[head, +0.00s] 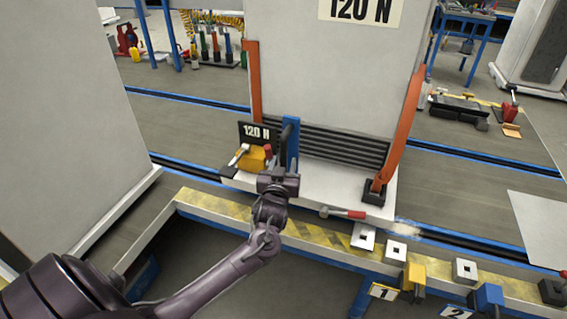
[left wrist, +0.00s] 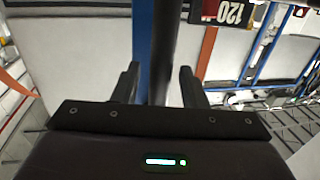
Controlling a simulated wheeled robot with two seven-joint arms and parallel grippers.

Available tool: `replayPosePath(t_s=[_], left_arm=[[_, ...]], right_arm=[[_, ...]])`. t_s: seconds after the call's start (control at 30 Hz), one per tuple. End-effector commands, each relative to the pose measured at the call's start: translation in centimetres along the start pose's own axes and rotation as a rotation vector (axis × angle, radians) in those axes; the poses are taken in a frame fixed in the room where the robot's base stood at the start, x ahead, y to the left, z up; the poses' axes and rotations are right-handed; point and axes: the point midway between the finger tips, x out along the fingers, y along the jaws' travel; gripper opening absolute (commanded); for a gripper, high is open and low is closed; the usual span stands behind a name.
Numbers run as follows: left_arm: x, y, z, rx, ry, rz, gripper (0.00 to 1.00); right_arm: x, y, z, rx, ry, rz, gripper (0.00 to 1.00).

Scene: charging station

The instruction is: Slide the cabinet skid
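The cabinet (head: 330,70) is a tall pale box marked 120 N. It stands on a pale skid (head: 325,193) with orange side straps and a black ribbed front. A blue upright post (head: 292,145) with a dark bar beside it rises from the skid's front left. My left gripper (head: 281,178) is at the lower end of this post. In the left wrist view its two dark fingers (left wrist: 158,85) are apart. The dark bar (left wrist: 163,45) and blue post (left wrist: 142,40) show between them, with a gap at the right finger. Contact cannot be told. My right gripper is not in view.
A yellow block (head: 252,158) and a black 120 N sign (head: 254,133) are left of the post. A red-handled tool (head: 343,213) lies near the skid's front edge. A yellow-black striped ledge (head: 215,210) runs in front. Another pale cabinet (head: 65,120) stands at left.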

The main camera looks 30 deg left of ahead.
Motion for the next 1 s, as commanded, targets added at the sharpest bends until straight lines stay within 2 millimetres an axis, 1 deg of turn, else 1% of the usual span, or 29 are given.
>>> replayPosePath(t_s=[0.1, 0.37, 0.6, 0.67, 0.9, 0.97, 1.0], left_arm=[[0.7, 0.0, 0.0, 0.001, 0.0, 0.001, 0.39], [0.8, 0.0, 0.0, 0.001, -0.001, 0.001, 0.39], [0.8, 0.0, 0.1, 0.001, -0.001, 0.001, 0.08], [0.8, 0.0, 0.1, 0.001, -0.001, 0.001, 0.0], [0.8, -0.1, 0.1, 0.001, -0.001, 0.0, 0.0], [0.9, -0.7, 0.0, 0.002, -0.001, -0.002, 0.0], [1.1, -1.4, 0.0, 0.003, -0.001, -0.004, 0.0]], right_arm=[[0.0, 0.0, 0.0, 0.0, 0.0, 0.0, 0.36], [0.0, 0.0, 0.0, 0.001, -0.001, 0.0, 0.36], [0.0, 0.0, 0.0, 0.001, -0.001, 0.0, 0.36], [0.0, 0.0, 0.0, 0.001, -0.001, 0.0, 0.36], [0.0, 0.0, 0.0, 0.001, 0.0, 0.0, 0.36], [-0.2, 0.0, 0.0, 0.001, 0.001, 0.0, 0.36], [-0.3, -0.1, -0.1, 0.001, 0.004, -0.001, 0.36]])
